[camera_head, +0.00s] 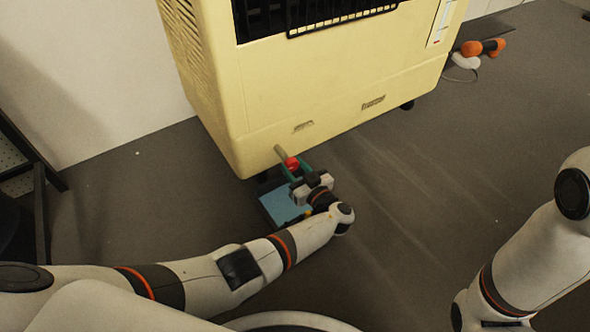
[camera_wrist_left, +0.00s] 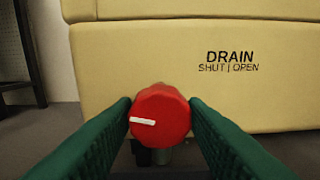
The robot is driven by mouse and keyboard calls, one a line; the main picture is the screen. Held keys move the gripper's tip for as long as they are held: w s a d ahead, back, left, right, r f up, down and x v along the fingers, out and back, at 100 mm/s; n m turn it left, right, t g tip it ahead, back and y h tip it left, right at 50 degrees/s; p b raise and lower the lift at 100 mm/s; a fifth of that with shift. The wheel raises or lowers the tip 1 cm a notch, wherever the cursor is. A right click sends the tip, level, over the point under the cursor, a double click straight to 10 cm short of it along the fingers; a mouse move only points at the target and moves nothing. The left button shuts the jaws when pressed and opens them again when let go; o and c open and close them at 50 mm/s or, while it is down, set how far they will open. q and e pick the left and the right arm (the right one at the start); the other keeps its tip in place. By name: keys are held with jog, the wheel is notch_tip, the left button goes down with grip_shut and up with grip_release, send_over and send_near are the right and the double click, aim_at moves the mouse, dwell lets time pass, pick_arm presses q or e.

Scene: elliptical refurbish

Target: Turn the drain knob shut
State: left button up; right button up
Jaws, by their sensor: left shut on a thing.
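The red drain knob (camera_head: 291,163) sits low on the front of the cream machine (camera_head: 300,80). In the left wrist view the knob (camera_wrist_left: 160,115) faces me, with its white mark lying nearly level and pointing left. The machine (camera_wrist_left: 230,95) has the printed label DRAIN, SHUT | OPEN (camera_wrist_left: 229,62) above and right of the knob. My left gripper (camera_head: 293,168) is at the knob, and its green fingers are on both sides of it, shut on it in the left wrist view (camera_wrist_left: 160,122). My right arm shows at the right, but its gripper is out of view.
A light-blue tray (camera_head: 278,207) lies on the floor below the knob, partly hidden by my left arm. An orange tool (camera_head: 484,47) lies on the floor at the back right. A dark frame (camera_head: 38,190) stands at the left. The floor right of my left gripper is clear.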

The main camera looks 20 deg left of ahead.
pick_arm(q)
jog(key=m+b, duration=0.1)
jog(key=m, duration=0.2)
jog(key=shift+m, duration=0.4)
jog(key=m, duration=0.3)
jog(key=shift+m, duration=0.3)
jog(key=m, duration=0.3)
jog(key=shift+w+m, duration=0.1)
jog(key=shift+m, duration=2.4)
jog(key=o, duration=1)
jog(key=shift+d+f, duration=0.1)
